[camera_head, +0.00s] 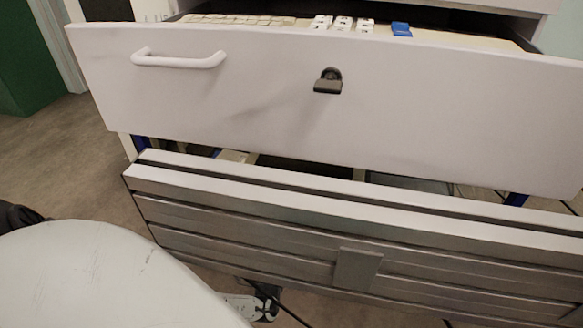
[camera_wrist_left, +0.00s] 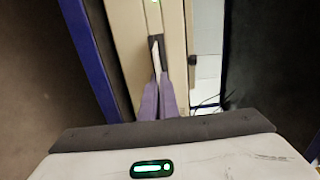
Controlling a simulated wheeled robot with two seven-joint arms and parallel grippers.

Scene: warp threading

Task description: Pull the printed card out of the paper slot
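In the left wrist view, my left gripper (camera_wrist_left: 158,80) shows as two purple fingers close together, pointing at a beige panel (camera_wrist_left: 126,50). A dark slot piece (camera_wrist_left: 155,40) is on this panel, just ahead of the fingertips. A thin white strip (camera_wrist_left: 157,58), which may be the printed card, runs from the dark piece down to the fingertips. I cannot tell whether the fingers grip it or only stand beside it. No print can be read on it.
In the head view, a white drawer front (camera_head: 430,110) has a handle (camera_head: 178,60) and a dark latch (camera_head: 328,80). Above it are white keys (camera_head: 343,24) and a blue block (camera_head: 401,29). A grey ribbed panel (camera_head: 240,240) lies below. In the wrist view, a blue post (camera_wrist_left: 88,60) stands left of the fingers.

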